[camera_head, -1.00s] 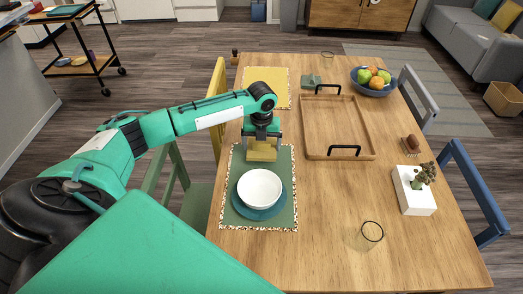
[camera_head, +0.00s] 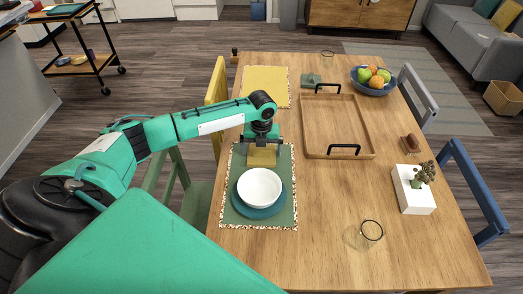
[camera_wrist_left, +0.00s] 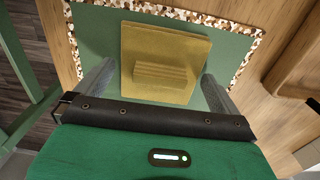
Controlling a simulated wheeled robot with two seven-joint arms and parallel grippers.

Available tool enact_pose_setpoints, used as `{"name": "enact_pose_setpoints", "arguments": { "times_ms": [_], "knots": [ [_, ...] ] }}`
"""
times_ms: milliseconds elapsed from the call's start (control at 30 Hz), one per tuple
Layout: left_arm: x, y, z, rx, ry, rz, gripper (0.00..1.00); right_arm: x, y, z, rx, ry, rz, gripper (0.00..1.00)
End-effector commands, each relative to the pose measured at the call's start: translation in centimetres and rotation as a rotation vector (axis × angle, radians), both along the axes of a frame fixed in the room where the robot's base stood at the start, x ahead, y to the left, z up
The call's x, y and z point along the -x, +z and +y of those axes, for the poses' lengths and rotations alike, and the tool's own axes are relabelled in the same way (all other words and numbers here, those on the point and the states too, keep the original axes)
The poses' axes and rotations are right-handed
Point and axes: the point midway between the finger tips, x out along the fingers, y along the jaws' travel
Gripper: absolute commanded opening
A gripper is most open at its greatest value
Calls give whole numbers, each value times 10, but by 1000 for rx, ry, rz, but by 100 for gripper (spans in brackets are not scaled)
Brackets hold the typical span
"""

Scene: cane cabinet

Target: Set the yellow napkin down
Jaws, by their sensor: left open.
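The yellow napkin (camera_head: 262,158), folded with a raised block in its middle, is at the far end of the green placemat (camera_head: 284,190), beyond the white bowl (camera_head: 259,187). In the left wrist view the napkin (camera_wrist_left: 178,45) appears flat over the green mat (camera_wrist_left: 232,50). My left gripper (camera_head: 262,153) is just above the napkin, pointing down. Its fingers (camera_wrist_left: 155,85) are open, one on each side of the raised block, with gaps showing. My right gripper is not in view.
The white bowl sits on a blue plate (camera_head: 259,213). A wooden tray (camera_head: 366,128) with black handles lies to the right. A glass (camera_head: 371,231) stands near the front, a white planter (camera_head: 413,196) at right. A yellow placemat (camera_head: 266,82) lies farther back.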

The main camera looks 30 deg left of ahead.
Motion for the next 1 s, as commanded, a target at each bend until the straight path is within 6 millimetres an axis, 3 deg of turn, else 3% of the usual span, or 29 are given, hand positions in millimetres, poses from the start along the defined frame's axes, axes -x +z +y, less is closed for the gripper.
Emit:
{"name": "enact_pose_setpoints", "arguments": {
  "times_ms": [267, 500, 700, 1000],
  "knots": [
    [-1, 54, 0, 1, -1, -4, 100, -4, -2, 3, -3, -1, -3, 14],
    [-1, 99, 0, 1, 1, -3, 100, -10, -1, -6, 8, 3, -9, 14],
    [0, 115, 0, 1, 1, -1, 100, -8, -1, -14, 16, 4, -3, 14],
    [0, 117, 0, 1, 1, -1, 100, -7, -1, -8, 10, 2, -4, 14]
  ]
}}
